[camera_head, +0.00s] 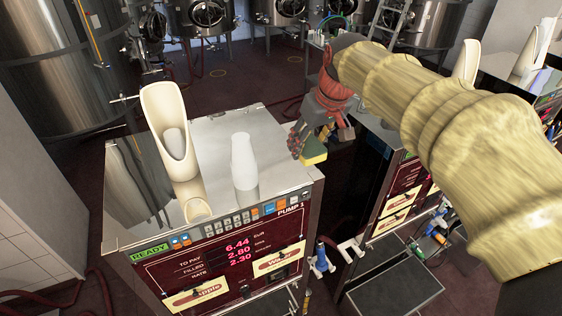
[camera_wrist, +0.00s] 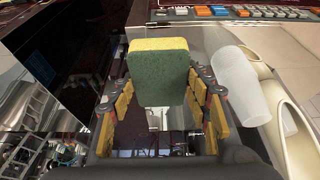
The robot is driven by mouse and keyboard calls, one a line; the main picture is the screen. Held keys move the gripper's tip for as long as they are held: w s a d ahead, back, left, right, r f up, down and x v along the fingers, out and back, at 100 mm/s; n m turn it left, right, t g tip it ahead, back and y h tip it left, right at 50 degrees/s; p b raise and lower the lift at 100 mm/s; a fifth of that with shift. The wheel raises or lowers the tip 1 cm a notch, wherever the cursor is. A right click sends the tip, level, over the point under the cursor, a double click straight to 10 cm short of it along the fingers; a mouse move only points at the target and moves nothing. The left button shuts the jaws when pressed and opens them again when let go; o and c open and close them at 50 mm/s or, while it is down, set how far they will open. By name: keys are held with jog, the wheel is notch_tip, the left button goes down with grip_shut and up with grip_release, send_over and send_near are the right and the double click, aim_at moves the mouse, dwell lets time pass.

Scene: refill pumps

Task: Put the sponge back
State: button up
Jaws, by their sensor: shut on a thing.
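The yellow and green sponge (camera_head: 314,154) is in my gripper (camera_head: 312,140), beside the right edge of the Pump 1 cabinet's top. In the wrist view the sponge (camera_wrist: 160,78) stands upright between the two yellow-padded fingers of my gripper (camera_wrist: 160,104), its dark green face toward the camera and its yellow layer along the top. My gripper is shut on it. The fingers hide part of the sponge in the head view. Whether the sponge touches the cabinet edge I cannot tell.
The Pump 1 cabinet (camera_head: 212,140) bears a stack of white cups (camera_head: 243,162) and a tall cream holder (camera_head: 170,125). A gap separates it from a second pump cabinet (camera_head: 398,205) at right. Blue and white nozzles (camera_head: 322,258) hang near its front right corner. Steel tanks (camera_head: 60,65) stand behind.

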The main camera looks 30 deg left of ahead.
jog(key=p, duration=0.1)
send_near(281, 169)
jog(key=shift+w+a+f, duration=0.35)
jog(key=shift+w+f, duration=0.15)
jog(key=shift+w, duration=0.15)
jog(key=shift+a+f, duration=0.35)
jog(key=shift+f, duration=0.15)
jog(key=x, duration=0.1)
jog(key=p+x, duration=0.1)
jog(key=x, duration=0.1)
jog(key=shift+s+d+f, duration=0.15)
jog(key=shift+s, duration=0.1)
jog(key=shift+d+f, duration=0.1)
jog(key=shift+f, duration=0.1)
jog(key=shift+f, duration=0.2)
jog(key=o, duration=1)
jog(key=shift+r, duration=0.1)
